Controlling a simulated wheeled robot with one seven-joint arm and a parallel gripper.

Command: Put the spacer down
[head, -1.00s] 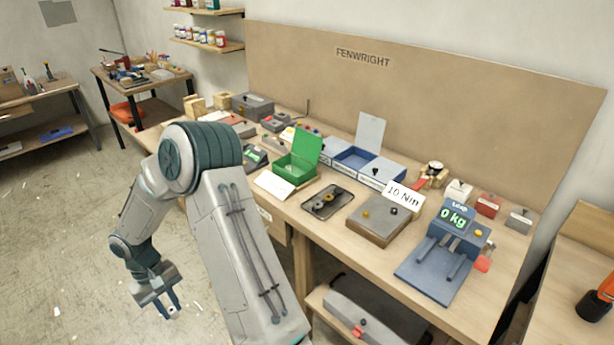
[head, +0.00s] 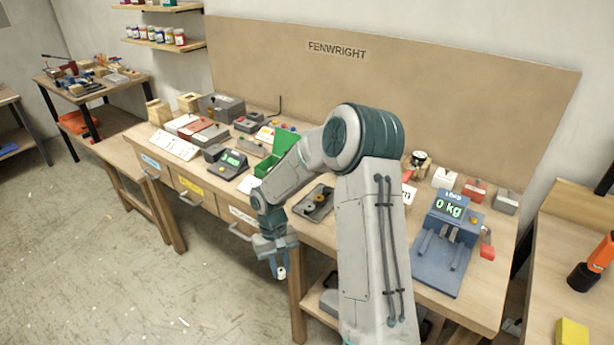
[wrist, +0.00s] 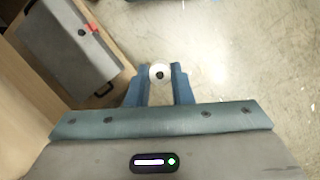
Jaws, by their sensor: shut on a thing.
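The spacer (wrist: 159,74) is a small, round, pale piece with a dark centre in the wrist view. My gripper (wrist: 159,88) is shut on it, one blue finger on each side. In the head view the spacer (head: 281,272) shows as a small pale bit at the tips of my gripper (head: 280,270). The gripper hangs in front of the workbench (head: 462,300), beyond its front edge, with floor behind it in the picture. My arm hides the middle of the bench.
A dark tray (head: 314,203) with round parts lies near the bench's front edge. A blue press with a 0 kg display (head: 447,240) stands at the right. A green box (head: 270,170) is partly hidden behind my arm. A grey case (wrist: 68,45) sits low beside the gripper.

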